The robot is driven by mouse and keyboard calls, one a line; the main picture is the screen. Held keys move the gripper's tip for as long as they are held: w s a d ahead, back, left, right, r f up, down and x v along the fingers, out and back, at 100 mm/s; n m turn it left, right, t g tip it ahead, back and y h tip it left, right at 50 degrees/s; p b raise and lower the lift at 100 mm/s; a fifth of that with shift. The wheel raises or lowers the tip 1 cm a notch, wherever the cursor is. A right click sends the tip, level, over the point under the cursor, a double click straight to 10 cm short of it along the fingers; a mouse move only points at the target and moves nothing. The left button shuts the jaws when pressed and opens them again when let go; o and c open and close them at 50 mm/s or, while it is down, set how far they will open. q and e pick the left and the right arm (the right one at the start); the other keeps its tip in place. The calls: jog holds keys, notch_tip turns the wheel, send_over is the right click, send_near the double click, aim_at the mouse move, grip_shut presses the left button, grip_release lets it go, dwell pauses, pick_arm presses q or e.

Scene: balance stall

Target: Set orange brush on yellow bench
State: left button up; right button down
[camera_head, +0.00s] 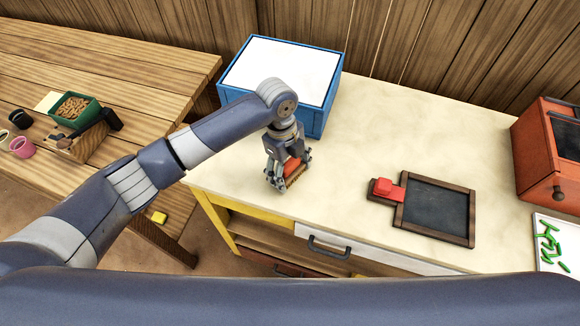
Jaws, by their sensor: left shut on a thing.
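My left gripper (288,178) points down over the front left part of the yellow bench (345,185), which has a cream top and yellow legs. It is shut on the orange brush (293,166), whose orange body and brown bristle side show between the fingers. The fingers hide part of the brush. The brush is at or just above the bench top; I cannot tell whether it touches. My right gripper is not in view.
A blue box with a white top (283,72) stands behind the gripper. A framed slate (436,210) with a red block (382,187) lies to the right. An orange box (548,150) and a white tray (545,262) are far right. The bench middle is clear.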

pick_arm(q)
jog(key=shift+f, duration=0.1)
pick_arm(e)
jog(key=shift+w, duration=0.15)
pick_arm(q)
jog(key=o, duration=1.4)
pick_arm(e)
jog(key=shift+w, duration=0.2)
pick_arm(q)
notch_tip(320, 180, up, 12)
jog(key=w+a+b, duration=0.1)
jog(key=b, duration=0.1)
jog(key=shift+a+b, duration=0.15)
jog(key=shift+b, duration=0.15)
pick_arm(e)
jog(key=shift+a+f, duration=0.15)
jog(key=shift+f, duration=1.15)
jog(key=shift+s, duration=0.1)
